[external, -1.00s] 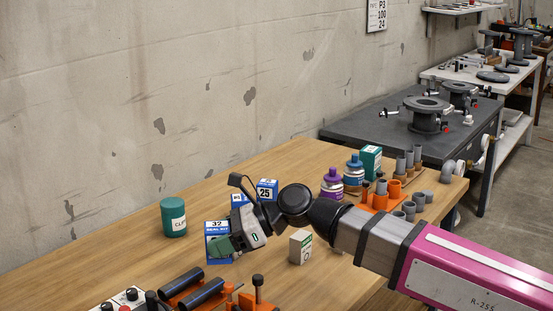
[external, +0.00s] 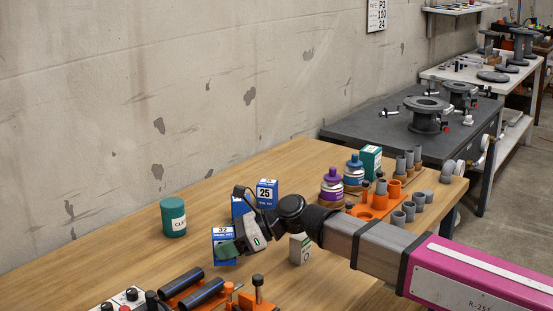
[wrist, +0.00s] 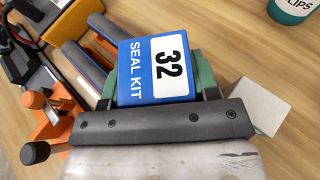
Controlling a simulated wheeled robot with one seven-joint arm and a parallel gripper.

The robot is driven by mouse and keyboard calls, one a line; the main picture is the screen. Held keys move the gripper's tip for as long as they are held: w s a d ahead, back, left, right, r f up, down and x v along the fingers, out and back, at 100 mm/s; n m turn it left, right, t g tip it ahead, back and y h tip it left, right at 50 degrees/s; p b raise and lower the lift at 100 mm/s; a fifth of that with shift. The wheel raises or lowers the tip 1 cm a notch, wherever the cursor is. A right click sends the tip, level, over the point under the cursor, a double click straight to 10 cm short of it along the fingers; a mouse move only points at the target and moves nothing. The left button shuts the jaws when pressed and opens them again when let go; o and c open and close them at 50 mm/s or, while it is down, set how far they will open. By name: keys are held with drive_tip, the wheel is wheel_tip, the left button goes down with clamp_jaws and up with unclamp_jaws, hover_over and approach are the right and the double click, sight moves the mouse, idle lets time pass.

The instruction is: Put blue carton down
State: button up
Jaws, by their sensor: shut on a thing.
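The blue carton (external: 223,234), marked 32 and SEAL KIT, is held in my gripper (external: 232,248) near the front middle of the wooden table. In the wrist view the blue carton (wrist: 155,70) sits between the two green jaw pads of my gripper (wrist: 160,88), which press on its sides. Its label faces the wrist camera. I cannot tell whether its base touches the table.
A blue carton marked 25 (external: 267,192) and another blue carton (external: 240,207) stand behind. A white-and-green box (external: 300,248) is right of my gripper. A teal tub (external: 173,217) stands left. Orange clamps with dark pipes (external: 200,290) lie in front. Bare table (external: 120,255) lies left.

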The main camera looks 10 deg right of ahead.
drive_tip(key=shift+f, duration=1.85)
drive_tip(key=shift+f, duration=0.1)
drive_tip(key=o, duration=1)
drive_tip(key=shift+d, duration=0.15)
drive_tip(key=v, duration=0.7)
drive_tip(key=shift+d, duration=0.1)
drive_tip(key=shift+c, duration=1.1)
